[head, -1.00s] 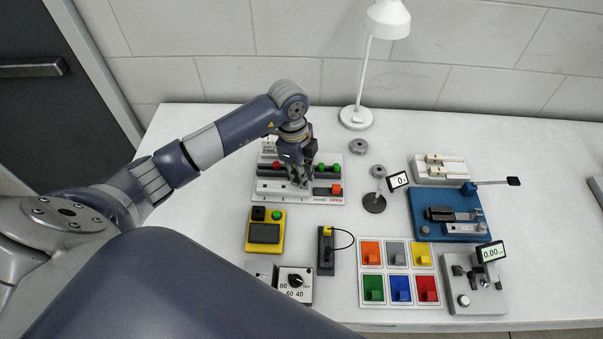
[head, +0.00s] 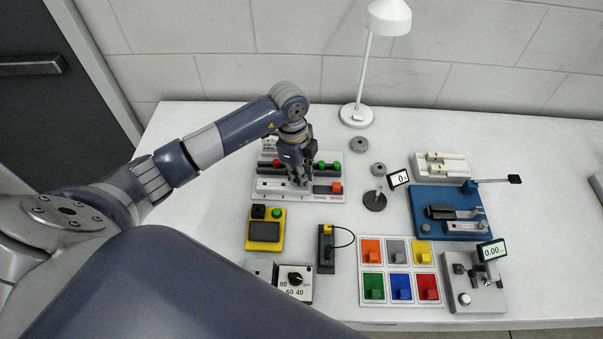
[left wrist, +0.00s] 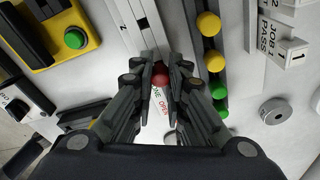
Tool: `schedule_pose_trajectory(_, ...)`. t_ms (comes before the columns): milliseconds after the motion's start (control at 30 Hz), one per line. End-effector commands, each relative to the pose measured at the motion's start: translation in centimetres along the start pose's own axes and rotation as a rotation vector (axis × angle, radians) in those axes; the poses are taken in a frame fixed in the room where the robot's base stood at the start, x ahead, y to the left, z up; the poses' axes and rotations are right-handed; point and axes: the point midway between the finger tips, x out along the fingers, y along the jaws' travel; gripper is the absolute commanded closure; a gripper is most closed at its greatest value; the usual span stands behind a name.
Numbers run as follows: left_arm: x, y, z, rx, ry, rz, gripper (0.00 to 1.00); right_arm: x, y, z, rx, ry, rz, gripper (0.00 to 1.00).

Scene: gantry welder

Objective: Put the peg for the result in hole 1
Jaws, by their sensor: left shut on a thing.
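My left gripper (head: 298,183) is over the front part of the white peg board (head: 262,198) in the head view. In the left wrist view the gripper (left wrist: 161,80) is shut on a red peg (left wrist: 161,77), whose round head shows between the fingertips. The board's pale strip with a dark hole (left wrist: 143,22) runs up from the fingertips. Whether the held peg is in a hole or above the strip is hidden. A dark rack behind holds another red peg (head: 277,163), yellow pegs (left wrist: 208,24) and green pegs (head: 322,165). My right gripper is out of view.
A JOB 1 PASS card (left wrist: 270,40) stands behind the rack. A yellow box with a green button (head: 265,230) is in front. Grey discs (head: 359,145) and a lamp (head: 356,116) stand behind, right.

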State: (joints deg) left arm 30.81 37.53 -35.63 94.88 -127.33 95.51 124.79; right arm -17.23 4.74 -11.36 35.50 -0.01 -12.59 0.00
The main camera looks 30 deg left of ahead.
Motion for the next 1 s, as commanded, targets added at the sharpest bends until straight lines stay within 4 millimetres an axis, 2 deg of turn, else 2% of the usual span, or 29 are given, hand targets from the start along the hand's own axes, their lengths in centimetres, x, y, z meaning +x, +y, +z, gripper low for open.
schedule_pose_trajectory(1000, 1.2, 0.1, 0.2, 0.0, -0.001, 0.001, 0.95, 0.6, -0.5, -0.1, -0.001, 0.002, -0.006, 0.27)
